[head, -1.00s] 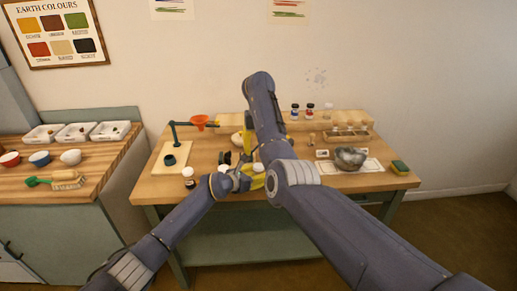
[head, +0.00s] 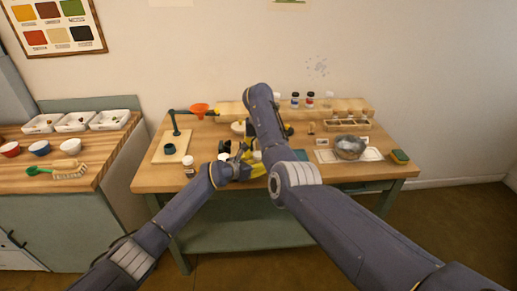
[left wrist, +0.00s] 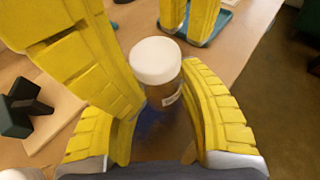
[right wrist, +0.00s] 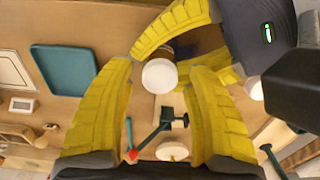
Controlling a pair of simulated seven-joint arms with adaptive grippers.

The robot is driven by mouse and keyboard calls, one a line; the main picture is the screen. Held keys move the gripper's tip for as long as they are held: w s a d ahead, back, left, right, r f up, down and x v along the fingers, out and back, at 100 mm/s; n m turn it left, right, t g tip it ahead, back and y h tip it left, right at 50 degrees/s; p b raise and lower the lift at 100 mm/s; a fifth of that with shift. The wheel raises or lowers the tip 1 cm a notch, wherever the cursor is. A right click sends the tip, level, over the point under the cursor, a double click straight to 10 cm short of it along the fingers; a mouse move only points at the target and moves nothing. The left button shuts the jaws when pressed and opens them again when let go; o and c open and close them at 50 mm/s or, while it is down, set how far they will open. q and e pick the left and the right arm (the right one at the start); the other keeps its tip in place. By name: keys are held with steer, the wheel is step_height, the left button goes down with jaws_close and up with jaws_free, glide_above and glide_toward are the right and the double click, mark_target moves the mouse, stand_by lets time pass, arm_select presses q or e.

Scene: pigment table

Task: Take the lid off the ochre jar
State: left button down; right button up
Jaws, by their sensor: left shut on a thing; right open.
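The ochre jar (left wrist: 163,92) has a brownish-yellow body, a partly visible pale label and a white lid (left wrist: 156,61), which sits on top. My left gripper (left wrist: 165,128) is shut around the jar's body below the lid. In the right wrist view the lid (right wrist: 160,75) shows between the spread fingers of my right gripper (right wrist: 160,82), which is open and apart from it. The left fingers show beyond the lid there. In the head view my left gripper (head: 247,166) is at the table's front middle, and my right arm hides much of that area.
A teal tray (right wrist: 65,70) lies on the table near the grippers. A stand with an orange funnel (head: 199,110) is at the left and a white-lidded jar (head: 189,166) stands near the front edge. A grey bowl (head: 350,148) and a sponge (head: 399,157) are at the right.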

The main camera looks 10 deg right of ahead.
arm_select(q)
steer(key=shift+f, duration=0.1)
arm_select(e)
steer(key=shift+f, duration=0.2)
jaws_close()
stand_by(0.4)
